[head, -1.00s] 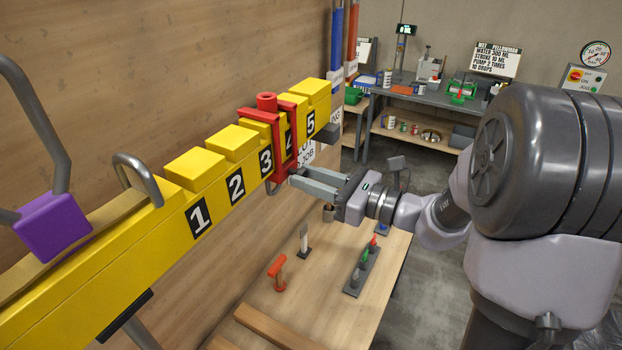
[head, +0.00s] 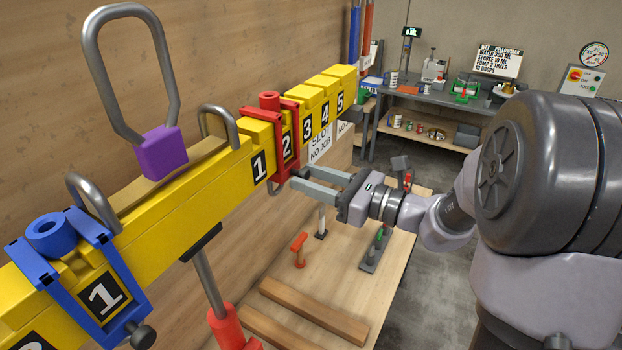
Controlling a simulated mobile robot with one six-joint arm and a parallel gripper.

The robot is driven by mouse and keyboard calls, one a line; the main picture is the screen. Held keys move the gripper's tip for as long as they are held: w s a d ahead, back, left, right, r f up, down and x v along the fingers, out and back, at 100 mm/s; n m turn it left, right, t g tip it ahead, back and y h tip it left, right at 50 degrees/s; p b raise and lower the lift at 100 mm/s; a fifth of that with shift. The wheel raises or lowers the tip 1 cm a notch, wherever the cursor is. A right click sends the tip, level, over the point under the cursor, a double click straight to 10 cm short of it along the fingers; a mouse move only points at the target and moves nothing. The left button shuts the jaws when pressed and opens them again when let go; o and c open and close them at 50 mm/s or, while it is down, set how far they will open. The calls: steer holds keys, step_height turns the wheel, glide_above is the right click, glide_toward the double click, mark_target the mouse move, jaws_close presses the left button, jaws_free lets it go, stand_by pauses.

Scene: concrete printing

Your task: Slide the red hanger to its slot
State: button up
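The red hanger (head: 282,166) straddles the yellow beam (head: 215,215) at the number 2, which shows between its two straps. Its round red top stands above the beam and its lower part hangs on the front face. My gripper (head: 297,178) is at the right of the hanger's lower end, with its tips close against it. The two grey fingers stand apart, but whether they clasp a part of the hanger is hidden at the tips. Slots 3, 4 and 5 to the right of the hanger are bare.
A blue hanger (head: 115,285) sits on the beam's near left end at another number 1. A purple block (head: 162,153) with a tall grey loop is at the beam's middle, between two grey handles. Below is a wooden table (head: 345,280) with bars and tools.

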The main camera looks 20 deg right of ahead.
steer(key=shift+o, duration=0.4)
steer(key=b+v, duration=0.2)
steer(key=v, duration=1.5)
steer(key=shift+s+d+r, duration=0.1)
steer(key=shift+s+d, duration=0.05)
